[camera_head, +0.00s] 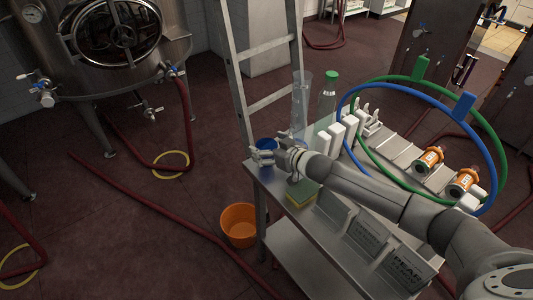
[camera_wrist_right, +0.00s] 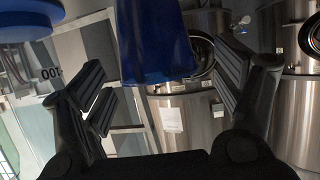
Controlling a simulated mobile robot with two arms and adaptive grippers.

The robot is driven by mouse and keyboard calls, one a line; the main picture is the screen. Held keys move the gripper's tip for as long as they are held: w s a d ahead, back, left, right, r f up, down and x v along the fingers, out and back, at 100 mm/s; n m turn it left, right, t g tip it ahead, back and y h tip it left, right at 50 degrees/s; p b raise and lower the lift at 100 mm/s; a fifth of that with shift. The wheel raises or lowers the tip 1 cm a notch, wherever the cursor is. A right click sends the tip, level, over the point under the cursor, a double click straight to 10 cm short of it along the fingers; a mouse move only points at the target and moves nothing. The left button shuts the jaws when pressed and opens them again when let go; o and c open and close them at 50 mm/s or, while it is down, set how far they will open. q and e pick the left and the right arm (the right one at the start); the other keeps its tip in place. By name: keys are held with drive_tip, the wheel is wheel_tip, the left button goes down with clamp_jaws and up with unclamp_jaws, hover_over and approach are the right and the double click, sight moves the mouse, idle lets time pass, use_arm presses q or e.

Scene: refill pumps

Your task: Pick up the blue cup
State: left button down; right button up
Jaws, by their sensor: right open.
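The blue cup (camera_head: 265,144) stands at the far left corner of the steel table (camera_head: 275,213), partly hidden behind my right gripper (camera_head: 262,157). In the right wrist view the blue cup (camera_wrist_right: 155,42) is large at the top centre, cut off by the upper edge. The fingers of my right gripper (camera_wrist_right: 162,84) are spread apart, one on each side of the cup, with visible gaps to it. The gripper is open and holds nothing. My left gripper is not in view.
A clear measuring cylinder (camera_head: 301,108) and a green-capped bottle (camera_head: 328,100) stand just behind the cup. A yellow-green sponge (camera_head: 301,196) lies nearer on the table. Blue and green hoops rise at the right. An orange bucket (camera_head: 239,233) stands on the floor beside the table.

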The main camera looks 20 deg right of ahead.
drive_tip(key=shift+x, duration=0.8)
drive_tip(key=shift+c, duration=0.4)
drive_tip(key=c, duration=0.7)
